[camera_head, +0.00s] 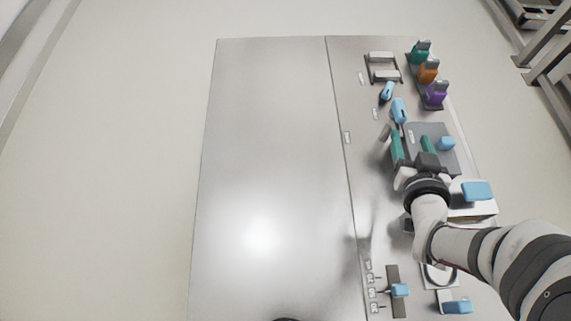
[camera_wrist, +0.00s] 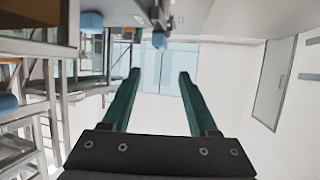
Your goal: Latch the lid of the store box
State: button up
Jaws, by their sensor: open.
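My gripper (camera_head: 411,140) has two long green fingers spread apart, with nothing between them. In the wrist view the same gripper (camera_wrist: 158,75) is open and empty. In the head view it lies over a grey panel (camera_head: 414,130) at the right of the table. A white box (camera_head: 472,211) with a light blue block (camera_head: 477,191) on top is beside my arm, partly hidden by it; it may be the store box. I cannot make out a latch or whether its lid is closed. The wrist view shows a grey part with a blue end (camera_wrist: 160,40) beyond the fingers, which I cannot identify.
Green (camera_head: 420,53), orange (camera_head: 428,72) and purple (camera_head: 435,94) items stand in a rack at the back right. Blue handles (camera_head: 398,110) lie nearer. A blue knob (camera_head: 400,290) is at the front. The table's left part (camera_head: 265,150) is clear.

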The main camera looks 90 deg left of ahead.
jog(key=s+f+m+g+h, duration=0.1)
jog(key=s+f, duration=0.3)
jog(key=s, duration=0.4)
jog(key=s+a+f+m+g+h, duration=0.1)
jog(key=s+f+m+g, duration=0.2)
jog(key=s, duration=0.5)
jog(key=s+a+f+m+g+h, duration=0.1)
jog(key=s+f+m+g, duration=0.2)
jog(key=s+f, duration=0.3)
jog(key=shift+s+a+f+m+h, duration=0.1)
jog(key=shift+s+m+h, duration=0.05)
jog(key=shift+s, duration=0.4)
jog(key=shift+s+f+m+h, duration=0.1)
jog(key=shift+s+m+h, duration=0.05)
jog(key=shift+s, duration=0.35)
